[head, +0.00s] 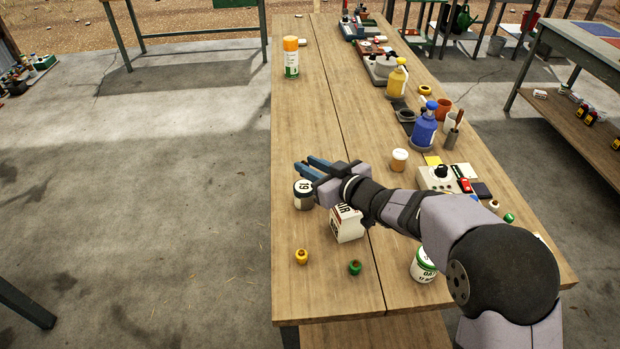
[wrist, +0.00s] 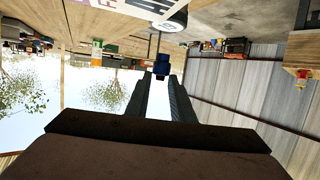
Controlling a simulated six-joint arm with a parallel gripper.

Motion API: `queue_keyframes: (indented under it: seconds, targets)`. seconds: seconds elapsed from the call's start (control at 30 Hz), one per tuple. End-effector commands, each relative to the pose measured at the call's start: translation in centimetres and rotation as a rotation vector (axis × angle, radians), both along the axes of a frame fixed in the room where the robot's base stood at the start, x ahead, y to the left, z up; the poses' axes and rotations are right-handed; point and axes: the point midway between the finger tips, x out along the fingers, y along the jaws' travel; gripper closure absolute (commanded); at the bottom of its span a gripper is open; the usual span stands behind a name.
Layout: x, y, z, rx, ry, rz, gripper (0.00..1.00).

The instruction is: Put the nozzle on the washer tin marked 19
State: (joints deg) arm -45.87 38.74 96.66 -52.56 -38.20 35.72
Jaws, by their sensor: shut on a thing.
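The washer tin (head: 303,203) is white with a dark band and reads 19; it stands on the wooden bench near its left edge. In the wrist view a round tin end (wrist: 176,22) shows at the top. My gripper (head: 308,166) is over the far side of that tin, its fingers pointing left. It is shut on a small dark blue thing, which I take for the nozzle (wrist: 162,67), seen between the fingertips in the wrist view. In the head view the nozzle is hidden, so I cannot tell its exact gap from the tin.
A white lettered box (head: 347,224) stands right of the tin, under my arm. A yellow nozzle-like piece (head: 301,257) and a green one (head: 355,267) lie nearer. A spray can (head: 291,58) stands far back; bottles and cups line the right side. The bench's middle is clear.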

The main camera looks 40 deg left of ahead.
Motion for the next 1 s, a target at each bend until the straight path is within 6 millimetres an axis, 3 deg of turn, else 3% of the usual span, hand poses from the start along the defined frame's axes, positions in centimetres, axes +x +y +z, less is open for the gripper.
queue_keyframes:
  seconds: [0.2, 0.5, 1.0]
  targets:
    - [0.0, 0.0, -0.5, -0.001, 0.000, 0.000, 1.00]
    - [0.0, 0.0, -3.7, -0.002, 0.001, 0.000, 1.00]
    - [0.0, 0.0, -4.4, 0.001, -0.001, -0.001, 1.00]
